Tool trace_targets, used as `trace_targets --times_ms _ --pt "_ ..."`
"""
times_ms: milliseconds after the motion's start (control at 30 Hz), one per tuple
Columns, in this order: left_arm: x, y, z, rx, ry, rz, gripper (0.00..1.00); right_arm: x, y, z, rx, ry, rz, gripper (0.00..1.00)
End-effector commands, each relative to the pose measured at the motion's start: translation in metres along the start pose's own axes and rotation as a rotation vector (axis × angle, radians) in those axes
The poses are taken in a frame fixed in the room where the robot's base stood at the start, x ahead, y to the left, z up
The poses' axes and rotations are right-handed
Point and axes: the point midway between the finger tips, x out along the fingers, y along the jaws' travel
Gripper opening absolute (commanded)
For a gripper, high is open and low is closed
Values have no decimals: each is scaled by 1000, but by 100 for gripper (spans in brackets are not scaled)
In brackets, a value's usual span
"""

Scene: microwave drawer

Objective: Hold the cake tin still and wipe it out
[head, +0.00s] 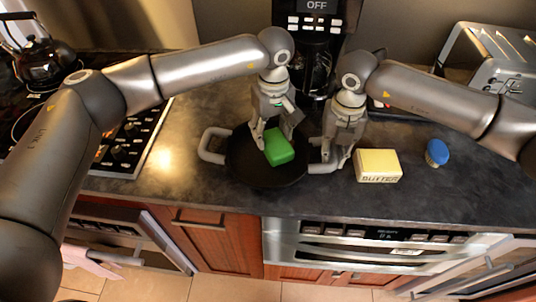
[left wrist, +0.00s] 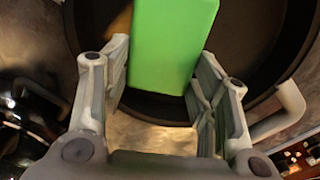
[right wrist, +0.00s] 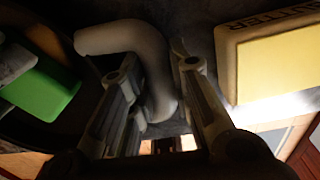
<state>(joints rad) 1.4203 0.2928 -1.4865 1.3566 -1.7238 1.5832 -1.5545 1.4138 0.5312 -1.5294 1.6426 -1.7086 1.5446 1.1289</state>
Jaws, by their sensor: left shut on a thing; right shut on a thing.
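The cake tin (head: 265,179) is a dark round pan with two grey side handles, standing on the counter. My left gripper (head: 276,136) is over the tin and shut on a green sponge (head: 280,147). The sponge is inside the tin; whether it touches the bottom is hard to tell. In the left wrist view the sponge (left wrist: 168,50) sits between the two fingers. My right gripper (head: 331,163) is at the tin's right side, shut on its right handle. In the right wrist view that handle (right wrist: 125,38) curves between the fingers. The left handle (head: 208,146) is free.
A butter block (head: 378,166) lies right of my right gripper, with a blue-topped item (head: 437,152) beyond it. A coffee maker (head: 311,60) stands behind the tin, a toaster (head: 495,60) back right. The stove (head: 120,145) and kettle (head: 42,58) are left. The counter's front edge is close.

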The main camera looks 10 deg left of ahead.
Motion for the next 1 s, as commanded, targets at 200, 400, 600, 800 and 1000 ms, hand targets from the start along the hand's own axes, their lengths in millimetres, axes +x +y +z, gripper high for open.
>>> trace_targets --times_ms 200,400,600,800,1000 --pt "5 12 11 4 -5 -6 0 -2 0 1 5 -2 2 0" --pt "4 12 12 6 -8 -2 0 -2 2 1 2 -4 7 0" --pt "3 1 5 7 -9 -1 0 -2 3 2 2 -6 9 0" --pt "1 -8 0 5 -7 -4 0 -2 1 2 6 -7 5 0" --pt "0 -2 2 5 -5 -4 0 -2 0 2 8 -6 3 0"
